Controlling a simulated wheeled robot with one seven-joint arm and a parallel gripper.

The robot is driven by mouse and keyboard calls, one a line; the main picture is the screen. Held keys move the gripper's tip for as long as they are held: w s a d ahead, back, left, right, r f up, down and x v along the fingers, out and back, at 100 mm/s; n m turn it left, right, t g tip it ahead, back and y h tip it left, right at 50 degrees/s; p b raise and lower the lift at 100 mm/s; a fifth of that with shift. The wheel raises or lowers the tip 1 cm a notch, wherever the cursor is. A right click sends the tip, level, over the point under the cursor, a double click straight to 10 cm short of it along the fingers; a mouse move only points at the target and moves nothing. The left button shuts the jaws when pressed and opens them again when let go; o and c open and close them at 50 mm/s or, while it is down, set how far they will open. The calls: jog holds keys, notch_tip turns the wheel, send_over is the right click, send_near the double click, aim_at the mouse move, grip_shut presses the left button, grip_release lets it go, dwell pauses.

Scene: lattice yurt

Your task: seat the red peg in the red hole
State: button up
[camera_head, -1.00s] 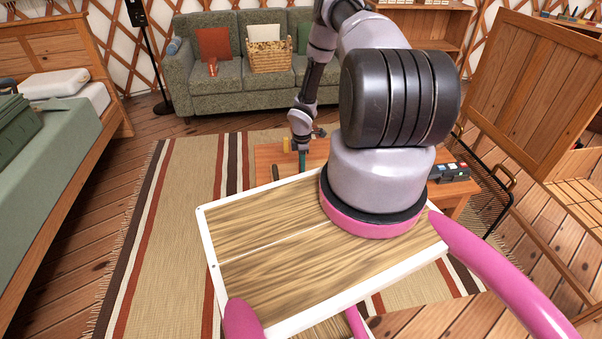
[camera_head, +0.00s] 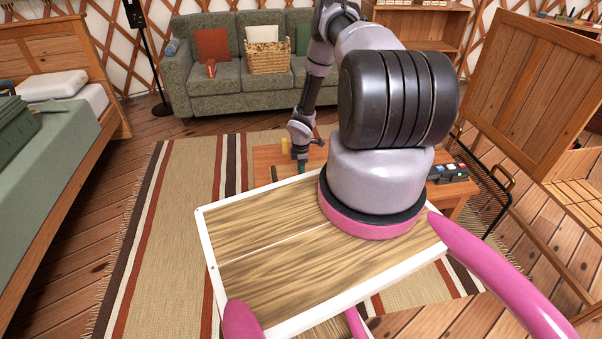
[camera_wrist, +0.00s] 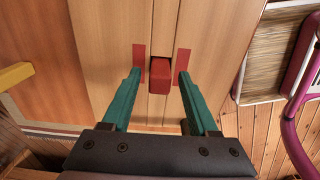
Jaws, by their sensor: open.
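The red peg (camera_wrist: 160,73) shows in the wrist view as a small red block on the wooden table, between the two teal fingers of my gripper (camera_wrist: 158,75). The fingers stand apart on either side of it, with a visible gap each side. Red patches show by both fingertips; I cannot tell whether they belong to the fingers or the table. In the head view my gripper (camera_head: 301,165) is low over the small wooden table (camera_head: 268,158), and the peg cannot be made out there. I cannot make out the red hole in either view.
A yellow block (camera_wrist: 15,77) lies left of my gripper in the wrist view. A dark holder with coloured parts (camera_head: 450,173) sits on the table's right end. A sofa (camera_head: 240,80) is behind.

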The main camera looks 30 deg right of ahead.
jog(key=w+r+m+t+h, duration=0.1)
jog(key=w+r+m, duration=0.2)
jog(key=r, duration=2.7)
jog(key=s+a+r+m+t+h, duration=0.1)
jog(key=s+r+m, duration=0.15)
jog(key=r, duration=0.75)
jog(key=s+a+r+m, duration=0.1)
jog(key=r+m, duration=0.2)
jog(key=r, duration=0.7)
jog(key=s+a+r+m+t, duration=0.1)
jog(key=s+a+r+m, duration=0.15)
jog(key=s+r, duration=0.35)
jog(key=s+a+r+m+t, duration=0.1)
jog(key=s+a+r+m, duration=0.2)
jog(key=r, duration=0.6)
jog(key=s+a+r+m+t+y, duration=0.1)
jog(key=s+a+r, duration=0.3)
jog(key=s, duration=0.4)
jog(key=s+a+r+m+t+y, duration=0.2)
jog(key=s+a+r+m+y, duration=0.1)
jog(key=s, duration=0.6)
jog(key=shift+s+a+r+m, duration=0.3)
jog(key=shift+a+r+m, duration=0.25)
jog(key=shift+r, duration=0.1)
